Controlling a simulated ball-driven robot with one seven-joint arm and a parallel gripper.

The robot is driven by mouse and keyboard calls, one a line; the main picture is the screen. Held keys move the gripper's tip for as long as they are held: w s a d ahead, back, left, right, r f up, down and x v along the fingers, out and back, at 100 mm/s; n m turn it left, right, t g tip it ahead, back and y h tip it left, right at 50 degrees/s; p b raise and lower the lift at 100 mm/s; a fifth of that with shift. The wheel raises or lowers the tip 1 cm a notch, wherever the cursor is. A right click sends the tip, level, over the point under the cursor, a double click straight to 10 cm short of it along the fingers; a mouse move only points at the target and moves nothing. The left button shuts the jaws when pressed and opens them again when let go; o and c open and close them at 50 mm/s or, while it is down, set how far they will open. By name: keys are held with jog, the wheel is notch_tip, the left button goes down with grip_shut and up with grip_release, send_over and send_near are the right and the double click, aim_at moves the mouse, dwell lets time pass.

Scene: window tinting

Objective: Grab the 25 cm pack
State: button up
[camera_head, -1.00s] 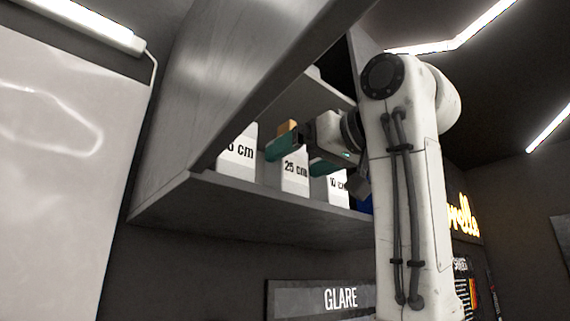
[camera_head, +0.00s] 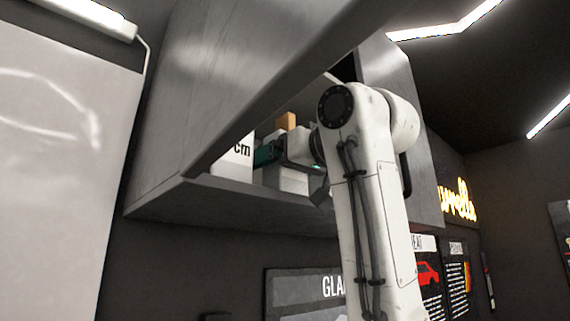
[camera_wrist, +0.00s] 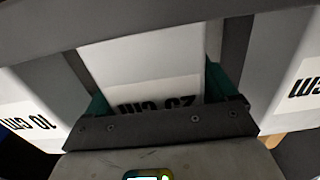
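The 25 cm pack (camera_wrist: 140,60) is a white box whose label shows upside down in the wrist view. It stands between the two teal fingers of my gripper (camera_wrist: 157,95), one at each side. The fingers are spread wide and very close to its sides; firm contact cannot be made out. In the head view, my gripper (camera_head: 280,153) is inside the cabinet, at the upper part of the pack (camera_head: 289,181), and hides its label. The right finger is mostly hidden there.
The 10 cm pack (camera_wrist: 28,118) stands close on one side and another labelled white pack (camera_wrist: 292,85) on the other. An orange-brown block (camera_head: 286,121) shows behind. The cabinet shelf (camera_head: 220,202) lies below, and a raised door (camera_head: 290,75) slants across in front.

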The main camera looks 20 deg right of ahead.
jog(key=c, duration=0.8)
jog(key=shift+c, duration=0.2)
jog(key=shift+r, duration=0.1)
